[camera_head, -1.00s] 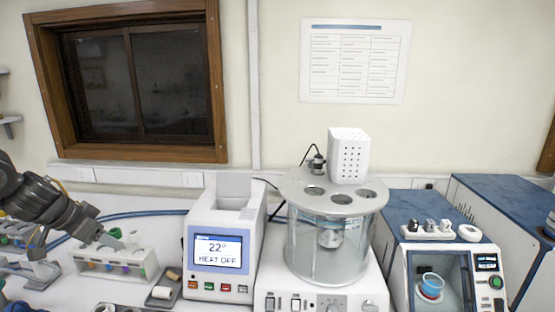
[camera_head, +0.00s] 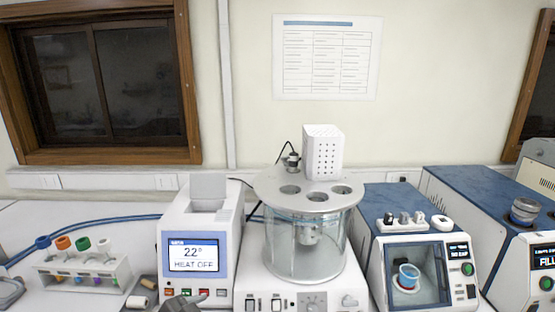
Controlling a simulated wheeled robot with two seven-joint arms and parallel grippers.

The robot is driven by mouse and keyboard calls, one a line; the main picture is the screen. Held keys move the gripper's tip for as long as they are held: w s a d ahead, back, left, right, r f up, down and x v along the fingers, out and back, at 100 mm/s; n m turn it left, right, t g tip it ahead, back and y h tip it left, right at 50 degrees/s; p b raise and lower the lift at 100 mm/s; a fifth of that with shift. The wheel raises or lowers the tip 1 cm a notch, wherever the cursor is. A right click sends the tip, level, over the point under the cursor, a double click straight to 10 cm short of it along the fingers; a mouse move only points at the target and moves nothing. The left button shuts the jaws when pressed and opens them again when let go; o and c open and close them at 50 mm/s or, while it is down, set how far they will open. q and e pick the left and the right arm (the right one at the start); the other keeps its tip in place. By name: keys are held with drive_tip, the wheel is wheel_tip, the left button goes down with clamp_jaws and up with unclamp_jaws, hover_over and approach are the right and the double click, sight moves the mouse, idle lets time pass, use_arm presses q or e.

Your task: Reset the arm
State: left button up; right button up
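The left arm that stood over the test tube rack earlier is gone from there. The white rack (camera_head: 92,274) stands at the lower left and holds several tubes with blue, orange, green and white caps. A dark grey gripper part (camera_head: 186,302), seemingly of my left gripper, shows at the bottom edge, in front of the button row of the white heater unit (camera_head: 204,245). Most of it is cut off, so its opening and anything in it are hidden. The heater's screen reads 22° and HEAT OFF. My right gripper is not in view.
A glass bath (camera_head: 304,245) with a round holed lid stands in the middle. A blue and white machine (camera_head: 418,265) holding a blue cup stands to its right, with another blue and white machine (camera_head: 485,210) beyond. A small tray with white rolls (camera_head: 137,302) lies beside the rack.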

use_arm(q)
drive_tip(key=s+a+f+n+g+y, duration=0.25)
drive_tip(key=s+f, duration=0.25)
drive_tip(key=s, duration=0.5)
drive_tip(key=s+a+f+n+g+y, duration=0.1)
drive_tip(key=s+a+f+n+g, duration=0.15)
drive_tip(key=s+f, duration=0.45)
drive_tip(key=s+a+f+n+g+y, duration=0.2)
drive_tip(key=s+a+f+n, duration=0.1)
drive_tip(key=s, duration=0.9)
wheel_tip(320, 180, down, 36)
drive_tip(key=s+g+b, duration=0.1)
drive_tip(key=b, duration=1)
drive_tip(key=s+a+f+b, duration=0.2)
drive_tip(key=s+f+b, duration=0.3)
drive_tip(key=f, duration=0.8)
drive_tip(key=s+a+f+g+b, duration=0.1)
drive_tip(key=s+f+b, duration=0.4)
drive_tip(key=s+f, duration=0.7)
drive_tip(key=shift+a+f+y, duration=0.35)
drive_tip(key=shift+a+f, duration=0.05)
drive_tip(key=shift+f, duration=0.35)
drive_tip(key=shift+c, duration=0.2)
